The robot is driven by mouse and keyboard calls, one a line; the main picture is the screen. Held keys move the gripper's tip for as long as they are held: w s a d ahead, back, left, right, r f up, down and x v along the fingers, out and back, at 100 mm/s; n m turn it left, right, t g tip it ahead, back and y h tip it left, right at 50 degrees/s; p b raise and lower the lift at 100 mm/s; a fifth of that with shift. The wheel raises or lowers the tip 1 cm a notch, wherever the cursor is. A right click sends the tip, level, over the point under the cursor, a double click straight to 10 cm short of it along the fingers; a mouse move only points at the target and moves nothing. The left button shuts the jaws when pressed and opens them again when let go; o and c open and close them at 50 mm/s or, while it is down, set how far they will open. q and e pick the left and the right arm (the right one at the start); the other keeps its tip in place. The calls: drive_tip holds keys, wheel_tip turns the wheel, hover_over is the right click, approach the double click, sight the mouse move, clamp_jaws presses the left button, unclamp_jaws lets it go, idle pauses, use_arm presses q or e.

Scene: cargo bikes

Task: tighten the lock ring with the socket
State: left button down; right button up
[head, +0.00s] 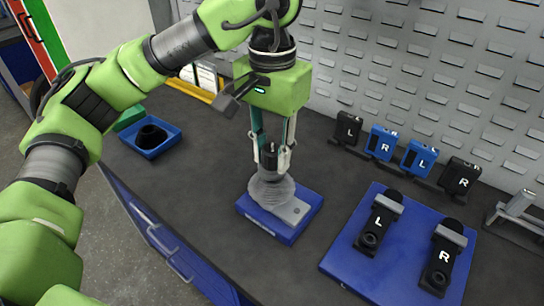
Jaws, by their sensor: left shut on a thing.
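My left gripper (271,158) points straight down over the bench, shut on a dark socket (283,160) with a small stud on top. Directly below it is a grey rounded part (268,192) on a blue block (262,219). The socket's lower end meets the top of the grey part in the picture; I cannot tell whether they touch. A lock ring cannot be made out separately there. My right gripper is not in view.
A blue tray (172,143) with a black round part (151,136) stands at left. A blue mat (402,246) at right holds crank arms marked L (378,222) and R (442,257). Pedals marked L and R (382,143) line the grey slotted wall panel. Bare bench lies in front.

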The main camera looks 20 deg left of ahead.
use_arm(q)
drive_tip(key=shift+f, duration=0.15)
drive_tip(key=m, duration=0.2)
drive_tip(key=shift+m, duration=0.4)
use_arm(e)
drive_tip(key=shift+d+r, duration=0.1)
use_arm(q)
drive_tip(key=shift+r+p, duration=0.45)
drive_tip(key=shift+p, duration=0.05)
drive_tip(key=shift+r+p, duration=0.4)
drive_tip(key=shift+r, duration=0.35)
use_arm(e)
drive_tip(key=shift+d+r, duration=0.5)
drive_tip(key=shift+r, duration=0.35)
use_arm(q)
drive_tip(key=shift+r, duration=0.1)
use_arm(e)
drive_tip(key=shift+r, duration=0.1)
